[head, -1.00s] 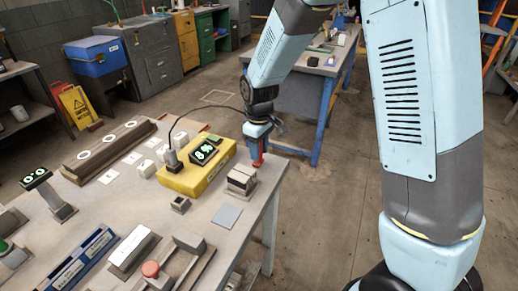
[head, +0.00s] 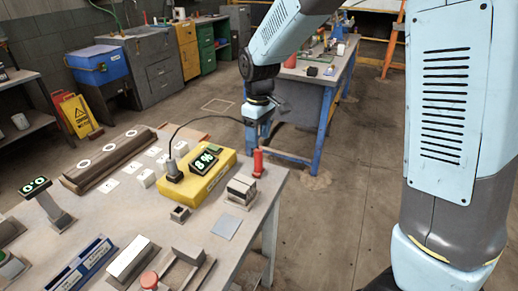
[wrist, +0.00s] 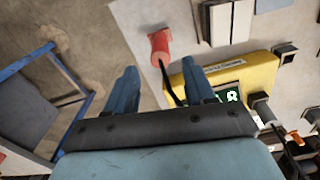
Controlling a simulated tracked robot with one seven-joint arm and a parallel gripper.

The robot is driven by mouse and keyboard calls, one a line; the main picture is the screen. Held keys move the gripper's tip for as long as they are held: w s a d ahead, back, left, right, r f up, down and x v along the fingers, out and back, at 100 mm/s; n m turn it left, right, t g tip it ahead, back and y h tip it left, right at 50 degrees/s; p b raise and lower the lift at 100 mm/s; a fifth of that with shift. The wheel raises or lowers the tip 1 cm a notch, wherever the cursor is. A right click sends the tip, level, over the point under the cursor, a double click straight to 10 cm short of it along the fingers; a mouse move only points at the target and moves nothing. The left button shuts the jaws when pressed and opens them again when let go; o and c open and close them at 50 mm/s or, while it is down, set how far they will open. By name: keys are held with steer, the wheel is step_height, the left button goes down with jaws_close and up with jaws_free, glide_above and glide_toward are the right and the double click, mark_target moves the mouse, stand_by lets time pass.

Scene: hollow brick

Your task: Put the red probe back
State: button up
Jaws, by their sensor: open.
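The red probe (head: 258,162) stands upright near the table's back right edge, beside a grey-white block. In the wrist view the red probe (wrist: 160,46) shows ahead of my fingers, with a dark cable running near it toward the yellow meter. My gripper (head: 259,132) is open and empty, just beyond and above the probe in the head view. The wrist view shows my gripper's two blue fingers (wrist: 161,72) wide apart. The yellow meter (head: 200,180) with a lit green display sits left of the probe. What holds the probe's lower end is hard to see.
The grey-white block (head: 240,191) stands close to the probe. A small dark socket (head: 180,214) and a flat grey square (head: 227,228) lie in front. A black plug (head: 173,170) stands on the meter's left end. Open floor lies beyond the table edge.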

steer(key=shift+r, duration=1.65)
steer(key=shift+d+r, duration=0.25)
steer(key=shift+d, duration=0.05)
steer(key=s+d+r+m+t, duration=0.2)
steer(key=s+d+r+m, duration=0.3)
steer(key=d, duration=0.5)
steer(key=s+d+r+m+t, duration=0.25)
steer(key=s+d+r, duration=0.45)
steer(key=d, duration=0.4)
steer(key=s+d+m+t, duration=0.1)
steer(key=s+d+m, duration=0.3)
steer(key=s, duration=0.5)
steer(key=shift+d+r, duration=0.4)
steer(key=shift+d, duration=0.1)
